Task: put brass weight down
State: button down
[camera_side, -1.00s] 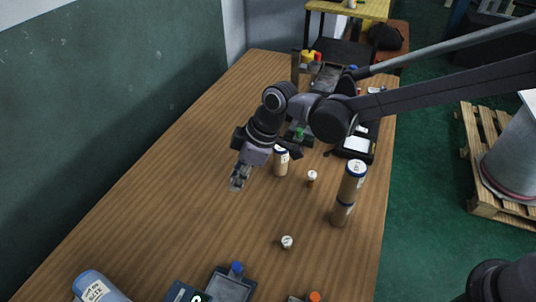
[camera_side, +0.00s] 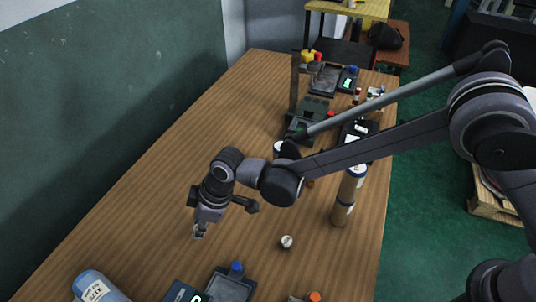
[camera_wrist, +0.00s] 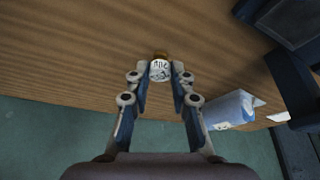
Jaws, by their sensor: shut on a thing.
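My gripper (camera_side: 199,231) is over the left part of the wooden table, toward the camera. In the wrist view my gripper (camera_wrist: 160,78) is shut on a small brass-brown weight (camera_wrist: 159,70) with a white, dark-lettered top. The weight sits between the fingertips, and the table's wood grain shows behind it. In the side view the fingertips hide most of the weight. I cannot tell whether its underside touches the table.
A small white-topped piece (camera_side: 287,242) stands right of my gripper. A tall tan cylinder stack (camera_side: 344,205) is farther right. Trays (camera_side: 232,284) and a blue-white bottle (camera_side: 97,288) line the near edge. Bare wood (camera_side: 140,210) lies to the left.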

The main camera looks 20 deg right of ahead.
jog(key=shift+f, duration=1.15)
jog(key=shift+f, duration=0.1)
jog(key=c, duration=1.2)
grip_release()
jog(key=shift+o, duration=0.2)
